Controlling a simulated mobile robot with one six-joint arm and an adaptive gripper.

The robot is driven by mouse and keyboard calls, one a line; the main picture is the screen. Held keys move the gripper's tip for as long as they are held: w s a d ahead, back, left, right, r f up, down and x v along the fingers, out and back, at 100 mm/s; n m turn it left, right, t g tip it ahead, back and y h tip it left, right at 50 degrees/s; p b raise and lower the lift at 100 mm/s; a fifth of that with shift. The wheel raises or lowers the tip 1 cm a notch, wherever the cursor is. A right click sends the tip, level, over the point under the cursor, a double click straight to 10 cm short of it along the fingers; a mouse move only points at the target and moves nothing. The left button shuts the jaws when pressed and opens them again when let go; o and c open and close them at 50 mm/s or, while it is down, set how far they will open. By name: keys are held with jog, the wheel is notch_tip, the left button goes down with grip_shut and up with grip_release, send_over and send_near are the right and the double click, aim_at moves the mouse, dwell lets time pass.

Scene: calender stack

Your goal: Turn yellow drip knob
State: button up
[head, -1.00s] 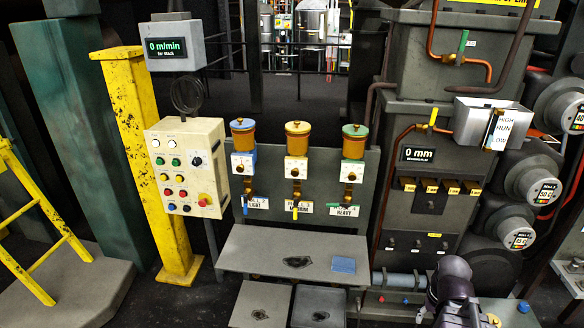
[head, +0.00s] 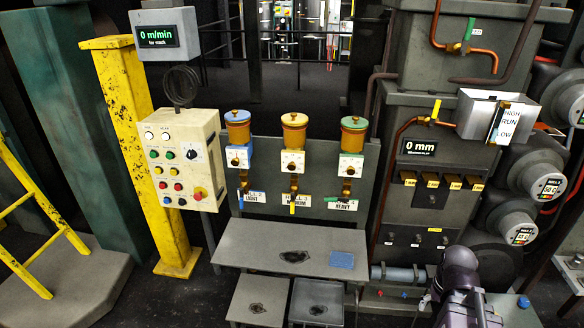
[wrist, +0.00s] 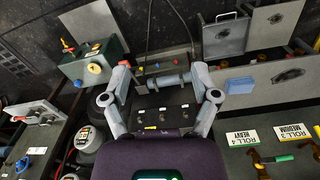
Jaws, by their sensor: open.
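The middle drip oiler (head: 294,137) has a yellow lid and amber cup. Below the cup is a white dial plate (head: 292,163) with a small knob at its centre. A yellow lever (head: 292,208) hangs beneath it, by the medium label. My arm is at the lower right of the head view, well right of and nearer than the oilers; its fingertips cannot be made out there. In the wrist view my gripper (wrist: 162,78) is open, with nothing between its fingers. The medium label (wrist: 293,131) shows at that view's right edge; the yellow-lidded oiler's knob is not recognisable there.
Blue-lidded (head: 238,130) and green-lidded (head: 353,137) oilers flank the middle one. A grey ledge (head: 240,257) with a blue pad (head: 341,260) juts out below. A button panel (head: 185,160) stands left. The cabinet (head: 415,215) and rolls (head: 520,225) are at right.

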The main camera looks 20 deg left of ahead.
jog(key=w+a+r+n+t+h+b, duration=0.1)
jog(key=w+a+n+t+h, duration=0.15)
jog(key=w+n, duration=0.3)
jog(key=w+a+r+n+t+h+b, duration=0.1)
jog(key=w+a+n+t+h, duration=0.2)
jog(key=w, duration=0.4)
jog(key=n+t+y+b, duration=0.3)
jog(key=n+t+y, duration=0.8)
jog(key=n, duration=1.9)
send_near(291, 167)
jog(key=s+h, duration=0.1)
jog(key=s, duration=0.2)
jog(key=shift+s+f+t, duration=0.1)
jog(key=shift+f+t, duration=0.15)
jog(key=shift+t, duration=0.2)
jog(key=x, duration=1.4)
jog(key=shift+d+f, duration=0.1)
jog(key=shift+d, duration=0.05)
jog(key=shift+s, duration=0.1)
